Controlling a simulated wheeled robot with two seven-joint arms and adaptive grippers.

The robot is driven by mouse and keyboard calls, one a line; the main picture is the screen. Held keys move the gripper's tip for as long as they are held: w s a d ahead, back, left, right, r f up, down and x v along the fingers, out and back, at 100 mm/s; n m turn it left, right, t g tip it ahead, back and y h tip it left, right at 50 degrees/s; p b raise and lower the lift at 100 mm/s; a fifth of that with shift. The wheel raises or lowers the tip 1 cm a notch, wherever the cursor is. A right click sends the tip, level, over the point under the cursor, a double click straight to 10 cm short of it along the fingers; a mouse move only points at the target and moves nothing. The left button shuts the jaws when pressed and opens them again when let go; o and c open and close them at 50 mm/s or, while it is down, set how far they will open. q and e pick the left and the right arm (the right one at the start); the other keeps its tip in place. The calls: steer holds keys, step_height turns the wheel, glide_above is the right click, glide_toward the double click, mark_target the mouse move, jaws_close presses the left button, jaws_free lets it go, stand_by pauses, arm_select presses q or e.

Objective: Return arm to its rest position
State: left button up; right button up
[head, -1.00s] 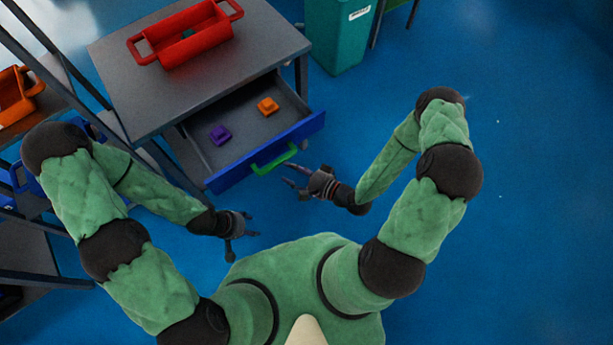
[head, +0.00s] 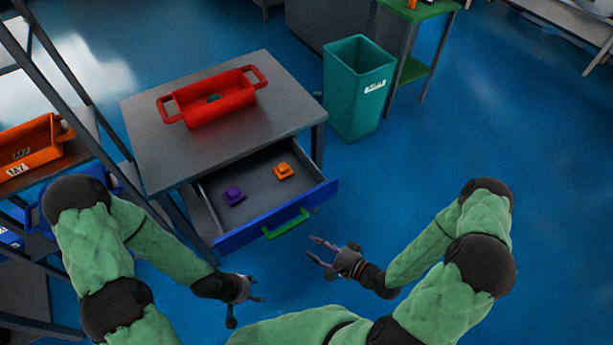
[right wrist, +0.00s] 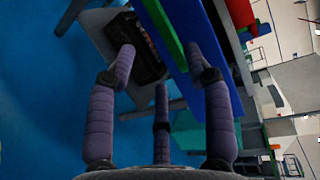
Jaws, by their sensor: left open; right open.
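My right arm comes in from the right in the head view. Its gripper (head: 322,252) is open and empty, a little to the right of the green drawer handle (head: 286,224) and apart from it. In the right wrist view its purple-grey fingers (right wrist: 160,105) are spread with nothing between them. My left gripper (head: 252,298) is open and empty, below the drawer front in the picture. The blue-fronted drawer (head: 235,236) is pulled open. A purple block (head: 234,196) and an orange block (head: 284,171) lie inside it.
A red bin (head: 215,105) stands on the grey table top (head: 160,160). A teal waste bin (head: 352,100) stands behind right. A shelf with an orange bin (head: 32,145) is at the left. The blue floor (head: 440,150) to the right is clear.

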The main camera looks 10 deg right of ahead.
step_height(320, 180, down, 5)
steer(key=w+n+g+h, duration=0.2)
steer(key=n+g, duration=0.1)
steer(key=s+a+f+n+g+h, duration=0.3)
steer(key=s+n+g+h, duration=0.1)
steer(key=s+g, duration=0.4)
steer(key=shift+s+f+n+g, duration=0.3)
steer(key=shift+f+n, duration=0.1)
steer(key=shift+n, duration=0.3)
